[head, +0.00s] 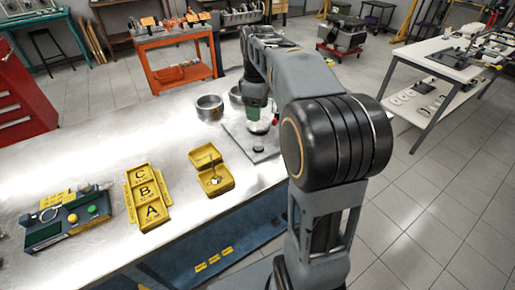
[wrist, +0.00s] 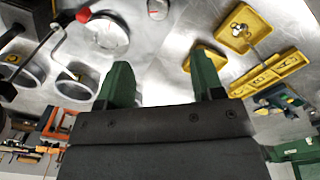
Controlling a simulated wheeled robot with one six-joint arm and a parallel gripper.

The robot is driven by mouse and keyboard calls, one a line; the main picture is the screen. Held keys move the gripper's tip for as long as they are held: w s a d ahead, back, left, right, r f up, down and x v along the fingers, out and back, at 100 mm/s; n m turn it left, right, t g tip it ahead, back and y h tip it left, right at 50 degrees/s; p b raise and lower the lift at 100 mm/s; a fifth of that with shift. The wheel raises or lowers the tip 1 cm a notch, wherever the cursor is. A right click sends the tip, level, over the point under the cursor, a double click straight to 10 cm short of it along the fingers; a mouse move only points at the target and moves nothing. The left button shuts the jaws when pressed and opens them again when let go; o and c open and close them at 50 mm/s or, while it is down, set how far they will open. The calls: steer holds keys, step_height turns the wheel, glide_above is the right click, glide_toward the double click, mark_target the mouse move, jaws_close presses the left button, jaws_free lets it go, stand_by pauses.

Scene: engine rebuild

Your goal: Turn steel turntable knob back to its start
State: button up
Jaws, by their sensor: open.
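A round steel turntable (head: 260,126) sits on a grey plate (head: 238,133) on the bench, partly hidden by my arm in the head view. It also shows as a pale disc (wrist: 106,36) at the upper left of the wrist view. A small red knob (wrist: 83,15) shows at the disc's edge. A small steel cylinder (head: 258,143) stands on the plate in front of the turntable. My gripper (wrist: 162,82) is open, with its green fingers apart and nothing visible between them. In the head view it is above and behind the turntable, mostly hidden by my arm.
Steel cups (head: 209,108) stand left of the plate. A yellow open box (head: 212,182), a yellow lettered tray (head: 147,196) and a control box with buttons (head: 66,228) lie on the bench. The bench top between them is clear.

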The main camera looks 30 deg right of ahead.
mark_target(258, 142)
step_height(258, 142, down, 14)
steer(key=shift+w+d+r+b, duration=0.1)
steer(key=shift+r+b, duration=0.05)
steer(key=shift+b, duration=0.45)
steer(key=shift+c, duration=0.2)
steer(key=c, duration=0.9)
